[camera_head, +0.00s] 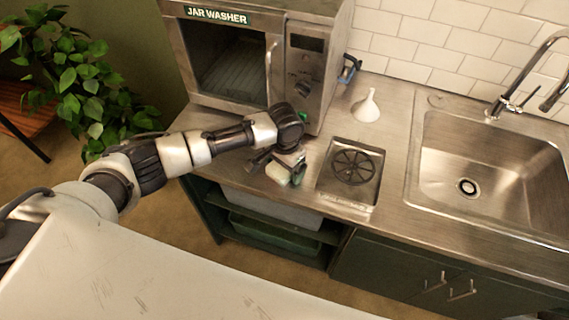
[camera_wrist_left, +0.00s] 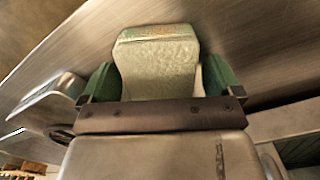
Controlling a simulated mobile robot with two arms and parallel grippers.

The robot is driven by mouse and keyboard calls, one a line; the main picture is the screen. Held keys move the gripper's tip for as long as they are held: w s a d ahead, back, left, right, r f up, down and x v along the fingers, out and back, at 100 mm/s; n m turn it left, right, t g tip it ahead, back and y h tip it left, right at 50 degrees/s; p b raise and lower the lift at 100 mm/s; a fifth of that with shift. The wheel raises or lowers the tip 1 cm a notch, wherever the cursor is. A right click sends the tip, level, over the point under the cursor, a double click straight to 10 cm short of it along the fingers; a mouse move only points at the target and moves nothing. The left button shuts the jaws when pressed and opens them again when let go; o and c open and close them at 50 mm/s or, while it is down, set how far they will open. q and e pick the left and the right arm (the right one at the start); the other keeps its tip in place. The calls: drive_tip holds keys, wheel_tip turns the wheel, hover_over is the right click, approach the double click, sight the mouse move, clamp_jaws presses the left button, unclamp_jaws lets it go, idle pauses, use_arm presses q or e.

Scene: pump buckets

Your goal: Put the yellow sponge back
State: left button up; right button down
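The yellow sponge (camera_head: 277,173) looks pale yellow and sits at the end of my left arm, low over the front of the steel counter, left of the square drain. My left gripper (camera_head: 288,168) has its fingers on both sides of it. In the left wrist view the sponge (camera_wrist_left: 157,65) fills the space between the green fingertips of the gripper (camera_wrist_left: 160,82), and it appears clamped. Whether the sponge touches the counter cannot be told. My right gripper is not in view.
The jar washer (camera_head: 250,60) stands behind the gripper. A white funnel (camera_head: 367,106) stands on the counter (camera_head: 395,150) behind the round-grated drain (camera_head: 352,168). The sink (camera_head: 490,165) is at right.

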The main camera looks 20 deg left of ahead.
use_arm(q)
wheel_tip(320, 180, up, 12)
drive_tip(key=b, duration=0.2)
drive_tip(key=shift+r, duration=0.15)
idle(0.6)
